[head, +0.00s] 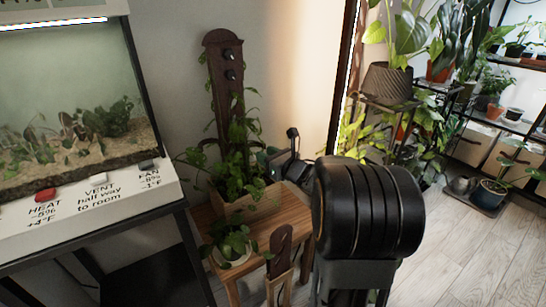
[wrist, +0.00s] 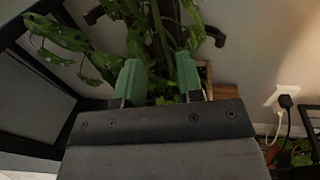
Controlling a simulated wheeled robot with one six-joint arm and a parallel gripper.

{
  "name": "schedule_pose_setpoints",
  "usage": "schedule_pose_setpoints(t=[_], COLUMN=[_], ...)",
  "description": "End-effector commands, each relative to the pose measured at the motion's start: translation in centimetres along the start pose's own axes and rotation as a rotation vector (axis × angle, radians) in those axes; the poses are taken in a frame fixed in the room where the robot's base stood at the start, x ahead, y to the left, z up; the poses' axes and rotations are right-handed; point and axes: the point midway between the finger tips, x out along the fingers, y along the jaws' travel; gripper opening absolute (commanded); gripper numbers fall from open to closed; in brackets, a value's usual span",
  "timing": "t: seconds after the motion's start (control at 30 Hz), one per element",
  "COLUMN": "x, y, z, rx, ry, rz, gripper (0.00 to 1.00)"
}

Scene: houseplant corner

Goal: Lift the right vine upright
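Leafy green vines (head: 240,140) grow from a wooden planter box (head: 232,205) and climb a tall dark wooden board with dark round knobs (head: 222,75). Which stems make up the right vine is hard to tell; foliage on the right side hangs near my gripper (head: 268,158). In the wrist view my gripper (wrist: 158,82) has its two green fingertips apart, facing the plant. Leaves and stems (wrist: 155,40) show between and beyond the fingertips; I cannot tell whether any touch them. The lower stems are hidden behind the gripper body.
The planter stands on a wooden stool (head: 290,222), with a small white potted plant (head: 233,245) at its front. A glass terrarium (head: 70,110) stands at left. A plug and socket (wrist: 285,98) are on the wall.

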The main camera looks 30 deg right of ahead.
Motion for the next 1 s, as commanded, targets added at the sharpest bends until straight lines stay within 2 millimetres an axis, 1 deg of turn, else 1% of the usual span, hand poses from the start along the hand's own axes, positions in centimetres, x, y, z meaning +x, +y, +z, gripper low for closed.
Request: schedule_pose_setpoints(t=[0.03, 0.1, 0.3, 1.0], x=[-0.7, -1.5, -2.7, -2.9], y=[0.0, -0.1, 0.0, -0.1], z=[0.1, 0.1, 0.0, 0.0], rx=[0.000, 0.000, 0.000, 0.000], ry=[-0.001, -0.001, 0.000, 0.000], rz=[-0.002, -0.003, -0.001, -0.001], gripper=[0.34, 0.34, 0.34, 0.34])
